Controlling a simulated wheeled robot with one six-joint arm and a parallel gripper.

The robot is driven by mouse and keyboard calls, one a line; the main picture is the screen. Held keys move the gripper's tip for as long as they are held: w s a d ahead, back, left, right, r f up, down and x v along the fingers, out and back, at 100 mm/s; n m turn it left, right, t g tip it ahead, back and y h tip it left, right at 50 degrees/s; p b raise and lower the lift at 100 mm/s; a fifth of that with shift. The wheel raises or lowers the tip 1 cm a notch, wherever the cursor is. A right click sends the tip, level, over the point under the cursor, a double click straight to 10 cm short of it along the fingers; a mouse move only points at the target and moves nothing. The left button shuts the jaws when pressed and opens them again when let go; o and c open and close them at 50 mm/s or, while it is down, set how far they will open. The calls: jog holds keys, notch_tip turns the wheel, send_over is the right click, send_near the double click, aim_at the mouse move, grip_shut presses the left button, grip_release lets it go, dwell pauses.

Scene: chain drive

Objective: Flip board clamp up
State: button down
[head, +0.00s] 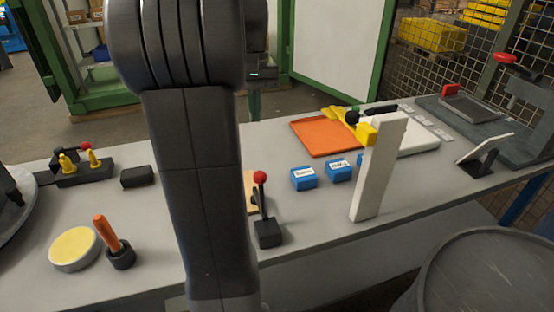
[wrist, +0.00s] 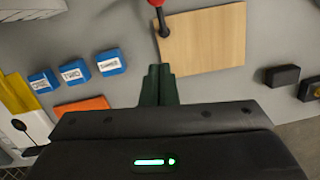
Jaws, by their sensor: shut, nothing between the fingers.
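The board clamp (head: 268,232) has a black base block and a dark lever with a red ball knob. It stands at the near edge of a light wooden board (head: 249,190), which my arm partly hides in the head view.
Several labelled blue blocks (head: 303,178) and an orange panel (head: 325,136) lie right of the board. A tall white slab (head: 379,168) stands near the front edge. A black block (head: 137,176) and an orange-handled tool (head: 107,232) are at the left.

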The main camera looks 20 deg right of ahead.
jog(key=shift+f, duration=0.1)
dwell(0.3)
jog(key=s+f+b, duration=0.1)
jog(key=s+f, duration=0.4)
jog(key=f, duration=0.5)
jog(key=shift+s+a, duration=0.2)
jog(key=shift+a, duration=0.15)
